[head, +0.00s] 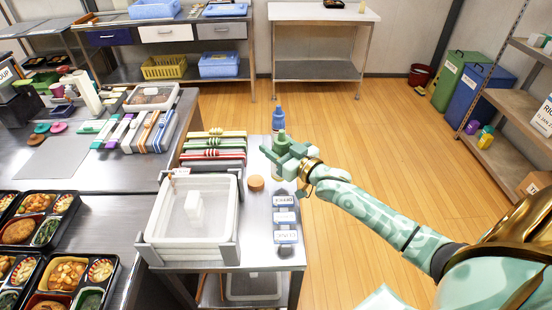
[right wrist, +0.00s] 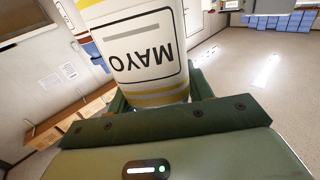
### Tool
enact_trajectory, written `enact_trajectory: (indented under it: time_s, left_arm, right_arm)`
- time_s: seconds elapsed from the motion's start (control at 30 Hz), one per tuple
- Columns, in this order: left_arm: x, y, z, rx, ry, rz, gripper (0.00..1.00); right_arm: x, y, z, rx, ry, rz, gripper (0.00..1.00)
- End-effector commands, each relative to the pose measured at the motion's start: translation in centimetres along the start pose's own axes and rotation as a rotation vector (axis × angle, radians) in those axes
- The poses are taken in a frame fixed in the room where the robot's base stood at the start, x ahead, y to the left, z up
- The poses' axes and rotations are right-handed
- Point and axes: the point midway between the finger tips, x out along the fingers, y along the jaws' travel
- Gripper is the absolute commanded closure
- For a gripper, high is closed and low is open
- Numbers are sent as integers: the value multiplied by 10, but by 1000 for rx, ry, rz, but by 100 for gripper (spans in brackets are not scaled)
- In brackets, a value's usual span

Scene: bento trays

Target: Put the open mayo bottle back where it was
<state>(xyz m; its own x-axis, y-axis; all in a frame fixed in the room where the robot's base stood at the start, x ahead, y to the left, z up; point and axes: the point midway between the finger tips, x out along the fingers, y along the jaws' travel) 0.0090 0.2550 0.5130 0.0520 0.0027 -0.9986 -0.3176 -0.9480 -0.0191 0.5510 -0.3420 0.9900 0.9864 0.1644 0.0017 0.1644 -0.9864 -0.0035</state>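The mayo bottle (right wrist: 150,50) fills the upper middle of the right wrist view. It is white with yellow bands, and its MAYO label reads upside down there. My right gripper (head: 284,150) is over the far right end of the small steel table in the head view. Its green fingers lie on both sides of the bottle in the right wrist view, and it looks shut on it. In the head view my gripper mostly hides the bottle, so I cannot tell whether its base touches the table. My left gripper is not in view.
A blue bottle (head: 279,119) shows just beyond my right gripper. A round brown piece (head: 256,183), several labelled containers (head: 284,217) and a white tub (head: 160,238) are nearby on the table (head: 258,220). Stacked coloured-edged trays (head: 213,160) stand to the left. Open floor lies to the right.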

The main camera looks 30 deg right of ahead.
Motion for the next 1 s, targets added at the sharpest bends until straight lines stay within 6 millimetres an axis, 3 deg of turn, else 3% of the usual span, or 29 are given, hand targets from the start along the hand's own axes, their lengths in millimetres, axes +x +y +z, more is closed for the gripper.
enact_trajectory:
  time_s: [0.27, 0.63, 0.7, 1.0]
  left_arm:
    - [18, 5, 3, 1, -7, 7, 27]
    - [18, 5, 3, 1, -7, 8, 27]
    - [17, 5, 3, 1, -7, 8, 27]
    - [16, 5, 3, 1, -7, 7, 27]
  right_arm:
    - [4, 4, 37, 1, -1, 0, 54]
    - [4, 4, 39, -1, 0, 0, 54]
    - [4, 4, 38, -1, 0, 0, 30]
    - [4, 4, 37, -1, 0, 0, 27]
